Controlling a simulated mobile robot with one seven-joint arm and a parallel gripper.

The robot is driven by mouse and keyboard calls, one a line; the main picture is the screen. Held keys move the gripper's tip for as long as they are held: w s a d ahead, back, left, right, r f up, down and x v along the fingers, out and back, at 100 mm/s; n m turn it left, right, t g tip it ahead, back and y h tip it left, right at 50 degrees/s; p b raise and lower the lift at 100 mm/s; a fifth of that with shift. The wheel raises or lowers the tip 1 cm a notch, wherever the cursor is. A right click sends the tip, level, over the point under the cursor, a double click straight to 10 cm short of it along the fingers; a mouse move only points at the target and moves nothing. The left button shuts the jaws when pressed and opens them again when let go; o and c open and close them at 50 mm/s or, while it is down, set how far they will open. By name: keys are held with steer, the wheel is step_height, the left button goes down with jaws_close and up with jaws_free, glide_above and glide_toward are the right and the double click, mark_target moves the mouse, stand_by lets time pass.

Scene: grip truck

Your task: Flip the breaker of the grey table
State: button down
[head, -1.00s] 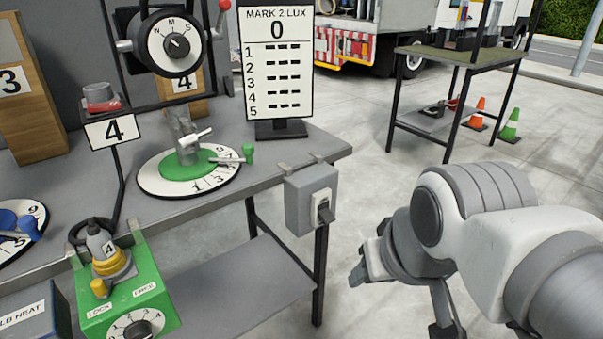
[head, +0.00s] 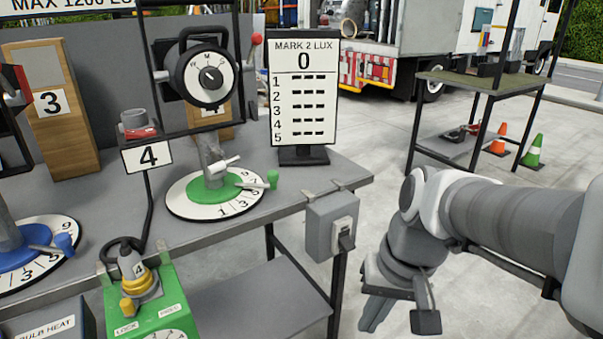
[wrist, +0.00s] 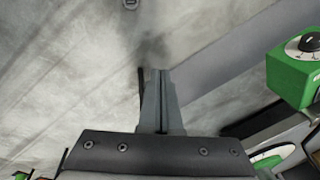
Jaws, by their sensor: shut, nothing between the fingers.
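The breaker (head: 333,227) is a grey box clamped to the right front edge of the grey table (head: 345,180). Its dark lever (head: 346,242) sits on a pale plate on the front face and points downward. My gripper (head: 367,325) is to the right of the breaker and lower, apart from it, with its fingers pointing down. In the wrist view my gripper (wrist: 160,75) shows its fingers together with nothing between them, over the concrete floor. The breaker is not clearly seen in the wrist view.
On the grey table stand a lux sign (head: 304,90), a green dial (head: 215,192) and a lamp on a stand (head: 207,75). A green box (head: 150,305) hangs at the front edge. A second table (head: 480,85) stands behind right. The floor between is open.

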steer(key=w+a+f+m+g+y, duration=0.3)
steer(key=f+g+y, duration=0.2)
steer(key=f+y, duration=0.15)
steer(key=m+t+y+p, duration=0.2)
steer(key=m+t+y, duration=0.3)
steer(key=m+t, duration=2.1)
glide_toward(347, 244)
step_height(347, 244, down, 5)
steer(key=r+b+x, duration=0.1)
steer(key=b+x, duration=0.1)
steer(key=x, duration=0.7)
steer(key=shift+s+d+n+t, duration=0.2)
steer(key=shift+n+t, duration=0.1)
steer(key=shift+t, duration=0.1)
steer(key=shift+r+h+p, duration=0.35)
steer(key=shift+p, duration=0.35)
steer(key=shift+s+d+r+g+h+p, duration=0.15)
steer(key=shift+g+p, duration=0.3)
steer(key=shift+p, duration=0.8)
steer(key=shift+s+d+r+g+h+p, duration=0.1)
steer(key=shift+s+g+h+p, duration=0.25)
steer(key=shift+p, duration=0.9)
